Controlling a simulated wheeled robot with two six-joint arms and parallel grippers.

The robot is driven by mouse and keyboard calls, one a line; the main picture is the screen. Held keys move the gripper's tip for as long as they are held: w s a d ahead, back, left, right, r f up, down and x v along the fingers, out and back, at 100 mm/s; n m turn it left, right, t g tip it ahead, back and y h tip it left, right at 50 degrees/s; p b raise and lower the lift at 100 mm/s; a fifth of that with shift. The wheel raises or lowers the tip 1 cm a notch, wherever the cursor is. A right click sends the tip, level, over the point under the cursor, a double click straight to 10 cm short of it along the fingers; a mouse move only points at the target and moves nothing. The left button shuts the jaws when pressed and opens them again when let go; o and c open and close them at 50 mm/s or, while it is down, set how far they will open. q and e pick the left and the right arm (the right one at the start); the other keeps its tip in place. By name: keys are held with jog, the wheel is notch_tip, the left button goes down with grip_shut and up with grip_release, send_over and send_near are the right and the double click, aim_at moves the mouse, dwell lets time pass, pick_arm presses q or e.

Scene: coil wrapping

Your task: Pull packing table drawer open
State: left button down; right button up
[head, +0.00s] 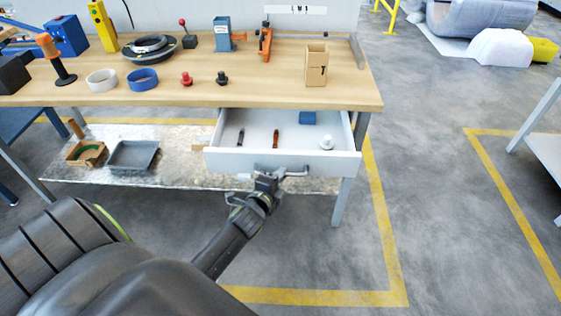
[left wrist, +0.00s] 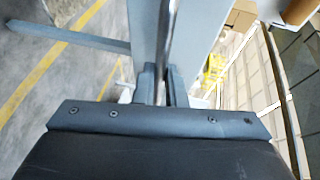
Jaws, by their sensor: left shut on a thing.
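The packing table (head: 215,92) has a light wood top and grey legs. Its white-grey drawer (head: 255,160) stands pulled out under the top, with its inside showing. My left gripper (head: 267,177) is at the drawer's front and shut on the grey bar handle (head: 294,173). In the left wrist view, the fingers (left wrist: 162,84) sit on either side of the thin handle bar, close to the pale drawer front (left wrist: 143,35). My right gripper is in neither view.
Inside the drawer lie a blue block (head: 308,118), a white round piece (head: 326,142) and two small slim items. A cardboard box (head: 316,66) and several tools stand on the tabletop. A lower shelf (head: 185,172) holds trays.

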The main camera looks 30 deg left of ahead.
pick_arm(q)
jog(key=shift+s+d+p, duration=0.2)
jog(key=shift+s+d, duration=0.35)
jog(key=shift+s, duration=0.35)
jog(key=shift+s+d+p, duration=0.2)
jog(key=shift+s+d, duration=0.35)
jog(key=shift+s, duration=0.3)
jog(key=c, duration=1.5)
grip_release()
jog(key=p+v, duration=0.4)
jog(key=v, duration=1.3)
jog(key=shift+s, duration=0.25)
jog(key=shift+f, duration=0.1)
